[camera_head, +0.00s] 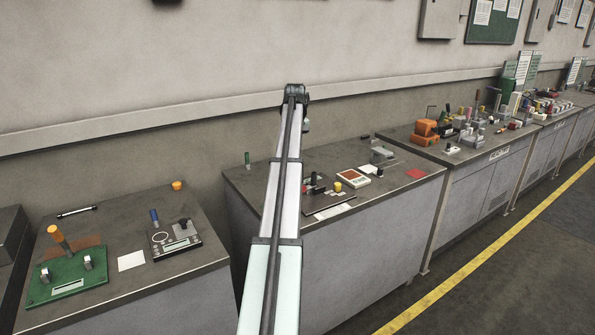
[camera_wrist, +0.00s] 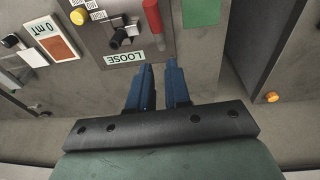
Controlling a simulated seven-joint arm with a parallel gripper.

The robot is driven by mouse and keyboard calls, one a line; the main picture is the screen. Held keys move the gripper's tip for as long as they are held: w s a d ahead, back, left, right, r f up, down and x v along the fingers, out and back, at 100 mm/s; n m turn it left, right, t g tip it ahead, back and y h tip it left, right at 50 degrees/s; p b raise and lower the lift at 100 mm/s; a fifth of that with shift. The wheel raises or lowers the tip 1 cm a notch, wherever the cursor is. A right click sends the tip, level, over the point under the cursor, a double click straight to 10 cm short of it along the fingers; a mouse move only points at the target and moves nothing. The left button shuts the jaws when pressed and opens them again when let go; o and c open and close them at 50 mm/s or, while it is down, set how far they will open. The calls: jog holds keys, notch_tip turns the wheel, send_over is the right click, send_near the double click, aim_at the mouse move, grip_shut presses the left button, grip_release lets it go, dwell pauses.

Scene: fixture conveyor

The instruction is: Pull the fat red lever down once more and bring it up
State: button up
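In the wrist view, a fat red lever (camera_wrist: 153,16) stands out at the top edge, on the right side of a grey panel (camera_wrist: 98,42); its upper part is cut off by the frame. My gripper (camera_wrist: 159,68) has two blue fingers with a clear gap between them and nothing in it. Its fingertips lie below the lever in the picture, apart from it. In the head view, a small red part (camera_head: 308,180) shows beside my arm on the middle bench; I cannot tell whether it is the lever. My gripper is not clearly visible there.
The panel also bears a black knob (camera_wrist: 121,37), a LOOSE label (camera_wrist: 124,57) and a yellow button (camera_wrist: 77,17). A white box with an orange face (camera_wrist: 51,40) sits beside it.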

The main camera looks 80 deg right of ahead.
jog(key=shift+f, duration=0.15)
jog(key=shift+c, duration=0.6)
jog(key=f, duration=0.7)
jog(key=d+f, duration=0.1)
jog(key=f, duration=0.3)
jog(key=shift+s+f, duration=0.15)
jog(key=shift+f, duration=0.05)
grip_shut()
jog(key=shift+s+f, duration=0.35)
jog(key=shift+f, duration=0.45)
jog(key=shift+s+a+f+t+h, duration=0.3)
jog(key=shift+a+f+t+h, duration=0.1)
jog(key=shift+f, duration=0.15)
jog(key=shift+s+a+f+t+h, duration=0.3)
jog(key=shift+a+f+t+h, duration=0.1)
jog(key=shift+f, duration=0.15)
jog(key=shift+s+a+f, duration=0.1)
jog(key=shift+f, duration=0.2)
jog(key=shift+s+f+t+h, duration=0.2)
jog(key=shift+f+t+h, duration=0.1)
jog(key=shift+f, duration=0.35)
